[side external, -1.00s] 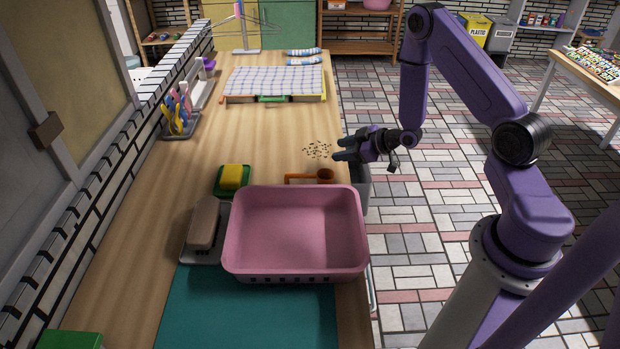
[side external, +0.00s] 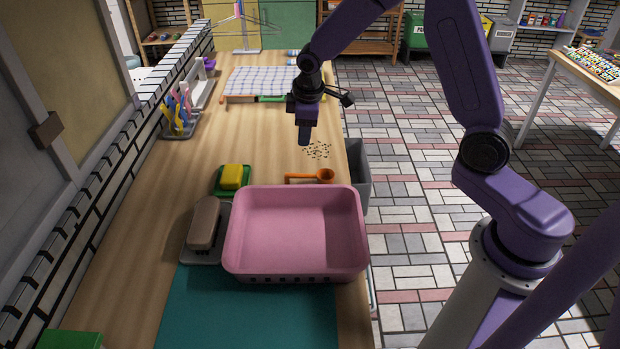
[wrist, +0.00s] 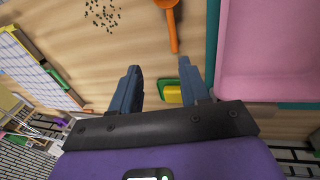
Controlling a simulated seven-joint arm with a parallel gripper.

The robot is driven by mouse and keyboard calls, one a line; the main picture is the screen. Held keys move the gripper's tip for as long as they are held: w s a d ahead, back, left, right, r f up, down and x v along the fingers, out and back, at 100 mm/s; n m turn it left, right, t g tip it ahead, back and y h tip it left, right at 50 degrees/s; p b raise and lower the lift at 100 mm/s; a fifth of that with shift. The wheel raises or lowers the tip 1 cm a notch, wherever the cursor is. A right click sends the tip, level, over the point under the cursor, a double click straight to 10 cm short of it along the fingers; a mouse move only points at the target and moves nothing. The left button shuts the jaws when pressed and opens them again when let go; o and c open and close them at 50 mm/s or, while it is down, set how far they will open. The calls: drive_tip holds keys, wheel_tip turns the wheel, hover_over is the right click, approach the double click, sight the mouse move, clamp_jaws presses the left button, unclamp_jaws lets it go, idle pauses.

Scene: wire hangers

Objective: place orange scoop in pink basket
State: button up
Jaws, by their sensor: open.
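The orange scoop (side external: 325,175) lies on the wooden counter just behind the pink basket, its bowl to the right and its handle to the left. In the wrist view the scoop (wrist: 173,30) shows beyond my fingertips, with its bowl cut by the top edge. The pink basket (side external: 295,268) stands empty near the front of the counter; part of it also shows at the right of the wrist view (wrist: 270,86). My gripper (side external: 304,140) points down above the counter, behind and a little left of the scoop. It is open and empty, its fingers apart in the wrist view (wrist: 158,75).
A yellow sponge (side external: 232,176) on a green dish sits left of the scoop. A brown block (side external: 204,222) on a tray stands beside the basket. Dark crumbs (side external: 318,150) lie behind the scoop. A grey bin (side external: 359,180) stands at the counter's right edge.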

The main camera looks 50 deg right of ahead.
sight(305, 175)
drive_tip(key=shift+g, duration=0.5)
drive_tip(key=f, duration=1.4)
drive_tip(key=shift+w+d+f, duration=0.25)
drive_tip(key=shift+d+f, duration=0.1)
clamp_jaws()
